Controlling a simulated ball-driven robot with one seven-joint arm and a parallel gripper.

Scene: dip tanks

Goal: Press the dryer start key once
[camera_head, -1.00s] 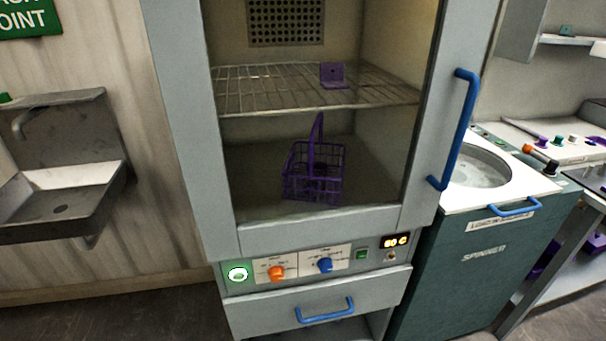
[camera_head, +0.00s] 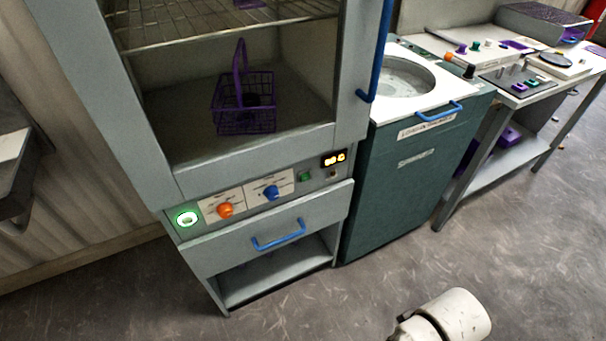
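The dryer (camera_head: 95,85) is the grey cabinet at the left, with a purple wire basket (camera_head: 246,105) standing inside on its floor. Its control panel is below the window. The panel lettering is too small to read, so I cannot tell which key is start. My gripper is not in view; a white part of my arm shows at the bottom right.
A drawer with a blue handle (camera_head: 278,234) is under the panel, above an open shelf. The green spinner (camera_head: 400,170) stands close on the right, then a work table (camera_head: 525,80). The floor (camera_head: 300,300) in front is mostly clear.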

